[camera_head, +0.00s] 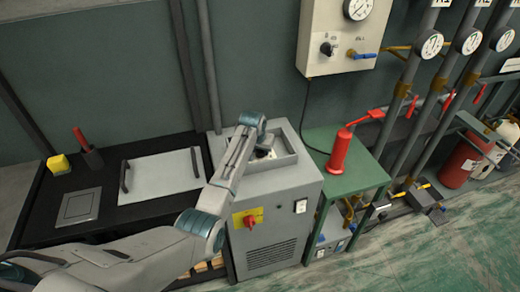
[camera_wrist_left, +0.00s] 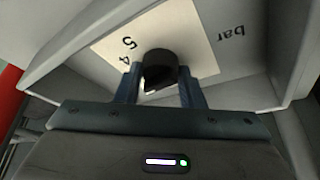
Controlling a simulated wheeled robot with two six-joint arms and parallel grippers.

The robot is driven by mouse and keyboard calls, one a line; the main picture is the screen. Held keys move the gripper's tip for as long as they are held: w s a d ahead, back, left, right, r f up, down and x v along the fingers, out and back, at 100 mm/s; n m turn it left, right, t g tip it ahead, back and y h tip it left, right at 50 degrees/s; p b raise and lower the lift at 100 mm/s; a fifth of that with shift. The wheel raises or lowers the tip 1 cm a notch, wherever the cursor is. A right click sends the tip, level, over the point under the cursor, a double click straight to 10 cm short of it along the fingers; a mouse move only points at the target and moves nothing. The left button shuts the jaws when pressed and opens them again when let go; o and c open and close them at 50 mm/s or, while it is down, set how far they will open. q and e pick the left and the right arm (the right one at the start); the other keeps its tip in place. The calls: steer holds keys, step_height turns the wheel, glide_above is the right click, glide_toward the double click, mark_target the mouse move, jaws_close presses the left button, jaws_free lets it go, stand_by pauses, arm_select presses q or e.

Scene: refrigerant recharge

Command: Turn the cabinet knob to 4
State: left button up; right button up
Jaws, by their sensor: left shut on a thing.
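The black cabinet knob (camera_wrist_left: 159,68) stands on a white dial plate (camera_wrist_left: 200,45) printed with 5, 4 and "bar". The 4 is partly covered by a finger. My left gripper (camera_wrist_left: 161,78) is shut on the knob, one blue finger on each side. A small pale mark shows on the knob's near side; I cannot tell which number it points at. In the head view my left gripper (camera_head: 263,148) reaches down into the recessed top of the grey cabinet (camera_head: 290,190) and mostly hides the knob. My right gripper is not in view.
The cabinet front has a red switch on a yellow plate (camera_head: 248,218) and a white rocker switch (camera_head: 300,206). A green table (camera_head: 365,178) with a red bottle (camera_head: 340,150) stands right beside it. A black bench (camera_head: 120,205) is at left. Raised walls surround the dial.

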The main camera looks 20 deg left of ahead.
arm_select(q)
steer(key=shift+r+m+p, duration=0.15)
steer(key=shift+m+p, duration=0.4)
steer(key=shift+m, duration=0.05)
steer(key=shift+a+m+h+p, duration=0.1)
steer(key=shift+m+h+p, duration=0.5)
steer(key=shift+m, duration=0.5)
steer(key=shift+m+g+h, duration=0.3)
steer(key=shift+m+h, duration=0.1)
steer(key=shift+m, duration=0.7)
steer(key=shift+w+m+h, duration=0.1)
steer(key=shift+m+h, duration=0.3)
steer(key=shift+m, duration=0.6)
steer(key=shift+g, duration=0.3)
steer(key=o, duration=1)
steer(key=b+v, duration=0.1)
steer(key=v, duration=0.9)
steer(key=shift+r, duration=0.25)
